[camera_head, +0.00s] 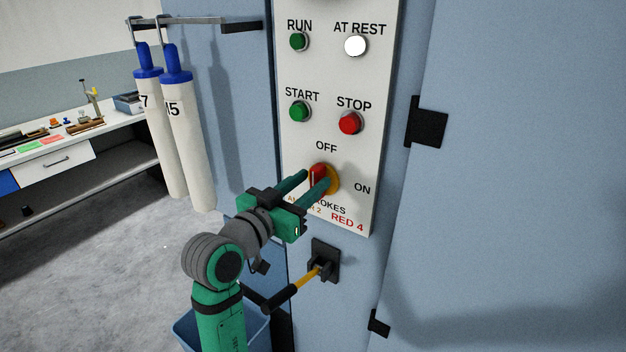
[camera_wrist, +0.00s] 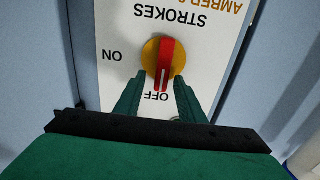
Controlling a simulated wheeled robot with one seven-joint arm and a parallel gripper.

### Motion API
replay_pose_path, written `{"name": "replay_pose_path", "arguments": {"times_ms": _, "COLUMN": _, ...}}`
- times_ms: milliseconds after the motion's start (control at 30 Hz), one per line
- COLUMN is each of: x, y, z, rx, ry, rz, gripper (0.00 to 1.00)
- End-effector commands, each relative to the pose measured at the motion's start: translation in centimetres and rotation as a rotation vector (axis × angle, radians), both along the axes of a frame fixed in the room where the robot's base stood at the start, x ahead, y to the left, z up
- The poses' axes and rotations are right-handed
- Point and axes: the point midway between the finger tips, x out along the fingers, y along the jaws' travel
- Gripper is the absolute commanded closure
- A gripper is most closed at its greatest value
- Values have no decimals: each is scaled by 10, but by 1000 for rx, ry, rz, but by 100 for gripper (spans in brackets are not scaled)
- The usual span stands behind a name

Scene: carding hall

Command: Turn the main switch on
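The main switch (camera_head: 333,181) is a yellow disc with a red handle on the white control panel. In the wrist view, upside down, the switch (camera_wrist: 168,55) shows the white mark on its handle towards OFF; ON is a quarter turn away. My gripper (camera_head: 315,178) is at the switch. In the wrist view my gripper (camera_wrist: 158,80) has its green fingers apart, one on each side of the handle's OFF end. A gap shows on the ON side; the other finger is close to the handle, and I cannot tell if it touches.
Above are the green START button (camera_head: 299,111), red STOP button (camera_head: 349,122), green RUN lamp (camera_head: 298,41) and white, bright AT REST lamp (camera_head: 356,45). A black-and-yellow handle (camera_head: 304,281) sticks out below the panel. A blue bin (camera_head: 253,327) stands low beside my arm.

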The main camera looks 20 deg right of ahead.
Motion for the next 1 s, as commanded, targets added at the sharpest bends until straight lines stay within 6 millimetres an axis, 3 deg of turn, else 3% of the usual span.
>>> {"name": "replay_pose_path", "arguments": {"times_ms": 500, "x": 11, "y": -13, "z": 0, "rx": 0, "ry": 0, "rz": 0, "gripper": 64}}
{"name": "replay_pose_path", "arguments": {"times_ms": 667, "x": 10, "y": -13, "z": 0, "rx": 0, "ry": 0, "rz": 0, "gripper": 100}}
{"name": "replay_pose_path", "arguments": {"times_ms": 1000, "x": 10, "y": -13, "z": 0, "rx": 17, "ry": -23, "rz": 1, "gripper": 100}}
